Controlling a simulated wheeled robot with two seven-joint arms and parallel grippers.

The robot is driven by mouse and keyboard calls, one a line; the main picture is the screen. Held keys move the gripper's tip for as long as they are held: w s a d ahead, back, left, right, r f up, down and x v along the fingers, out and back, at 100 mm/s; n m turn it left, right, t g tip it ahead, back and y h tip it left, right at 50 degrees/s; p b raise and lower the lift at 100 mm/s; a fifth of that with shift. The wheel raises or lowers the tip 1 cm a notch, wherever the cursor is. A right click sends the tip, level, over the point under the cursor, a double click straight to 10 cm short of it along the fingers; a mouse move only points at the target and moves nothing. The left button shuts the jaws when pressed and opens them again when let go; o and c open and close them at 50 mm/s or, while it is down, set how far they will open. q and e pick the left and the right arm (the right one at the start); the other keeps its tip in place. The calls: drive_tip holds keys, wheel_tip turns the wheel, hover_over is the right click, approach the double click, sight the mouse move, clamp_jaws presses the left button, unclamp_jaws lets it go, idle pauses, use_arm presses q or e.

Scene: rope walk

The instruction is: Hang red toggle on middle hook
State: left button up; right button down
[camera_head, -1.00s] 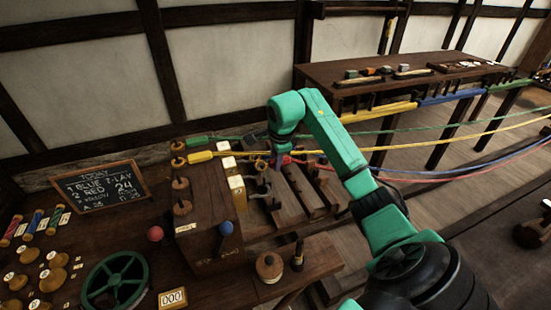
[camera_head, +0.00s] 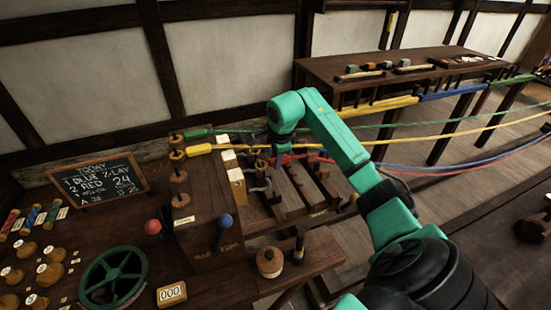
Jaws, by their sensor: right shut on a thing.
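My right gripper (camera_head: 277,152) points down above the metal hooks (camera_head: 260,170) at the dark wooden frame and is shut on the red toggle (camera_head: 287,158). Only a small red part of the toggle shows beside the jaws, and a red rope trails from there to the right. Which hook lies under the toggle cannot be told, as the gripper and wrist cover part of that area. The yellow toggle (camera_head: 199,149) and green toggle (camera_head: 195,134) are at the left end of their ropes, beside the hook area. My left gripper is not in view.
A machine box with a blue knob lever (camera_head: 226,220) and a red knob (camera_head: 153,227) stands left of the frame. A green handwheel (camera_head: 113,278), a chalkboard (camera_head: 98,183) and several spools lie further left. Coloured ropes run right, past a long table (camera_head: 400,66).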

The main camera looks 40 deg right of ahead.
drive_tip(key=c, duration=0.5)
unclamp_jaws()
drive_tip(key=shift+c, duration=0.2)
drive_tip(key=shift+r, duration=0.1)
wheel_tip(320, 180, up, 8)
drive_tip(key=p, duration=0.6)
drive_tip(key=shift+p, duration=0.4)
